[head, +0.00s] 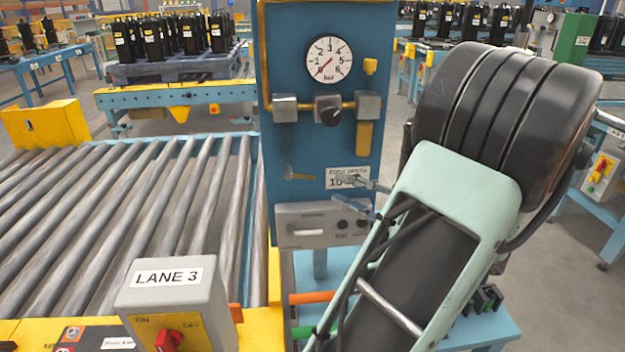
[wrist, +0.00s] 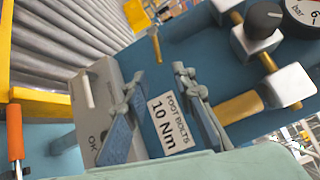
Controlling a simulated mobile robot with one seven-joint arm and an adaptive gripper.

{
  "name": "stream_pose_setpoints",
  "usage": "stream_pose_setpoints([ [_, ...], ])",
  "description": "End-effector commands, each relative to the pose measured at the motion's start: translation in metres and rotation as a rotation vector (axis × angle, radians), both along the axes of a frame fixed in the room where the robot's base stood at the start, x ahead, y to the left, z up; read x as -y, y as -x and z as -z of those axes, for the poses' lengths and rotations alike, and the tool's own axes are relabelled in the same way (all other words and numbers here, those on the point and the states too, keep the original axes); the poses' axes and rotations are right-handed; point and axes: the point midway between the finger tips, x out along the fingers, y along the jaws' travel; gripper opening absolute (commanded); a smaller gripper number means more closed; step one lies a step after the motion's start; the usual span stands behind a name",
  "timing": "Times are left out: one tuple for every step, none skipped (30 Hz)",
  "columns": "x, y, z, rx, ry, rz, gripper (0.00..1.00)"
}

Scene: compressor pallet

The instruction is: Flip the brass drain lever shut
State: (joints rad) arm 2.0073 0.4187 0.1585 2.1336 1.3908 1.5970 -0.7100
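The brass drain lever (head: 299,177) is small and sits low on the left of the blue panel. In the head view its handle lies roughly level, pointing right from its pivot. The wrist view also shows the lever (wrist: 156,46), beyond and between my fingertips. My gripper (head: 340,189) is to the right of the lever, in front of the "foot bolts 10 Nm" label. In the wrist view my gripper (wrist: 158,76) has its two fingers wide apart, with nothing between them but the panel and label behind. No contact with the lever shows.
The blue panel (head: 275,120) carries a pressure gauge (head: 329,60), a black knob (head: 328,109) and brass pipework above the lever. Roller conveyor (head: 130,210) and LANE 3 switch box (head: 172,300) stand left.

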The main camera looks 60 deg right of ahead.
Motion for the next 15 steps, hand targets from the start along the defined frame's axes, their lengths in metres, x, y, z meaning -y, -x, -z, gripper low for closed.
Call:
stream_pose_setpoints([
  [0.0, -0.01, 0.001, 0.001, 0.001, -0.004, 0.24],
  [0.0, -0.016, 0.002, 0.0, 0.001, -0.005, 0.24],
  [0.002, -0.024, 0.002, 0.0, 0.001, -0.004, 0.24],
  [0.003, -0.03, 0.002, 0.0, 0.001, -0.004, 0.24],
  [0.003, -0.036, 0.003, -0.001, 0.001, -0.004, 0.24],
  [0.004, -0.043, 0.003, 0.0, 0.0, -0.004, 0.24],
  [0.005, -0.049, 0.003, -0.001, 0.0, -0.004, 0.24],
  [0.006, -0.054, 0.003, -0.002, 0.0, -0.005, 0.24],
  [0.006, -0.061, 0.003, -0.001, 0.0, -0.004, 0.24],
  [0.007, -0.066, 0.003, -0.002, -0.001, -0.004, 0.24],
  [0.007, -0.07, 0.003, -0.001, 0.0, -0.004, 0.24],
  [0.008, -0.075, 0.003, -0.002, 0.0, -0.004, 0.24],
  [0.009, -0.078, 0.003, -0.001, 0.0, -0.002, 0.24],
  [0.01, -0.08, 0.003, -0.002, 0.0, -0.001, 0.24],
  [0.01, -0.084, 0.003, -0.001, 0.0, -0.002, 0.24],
])
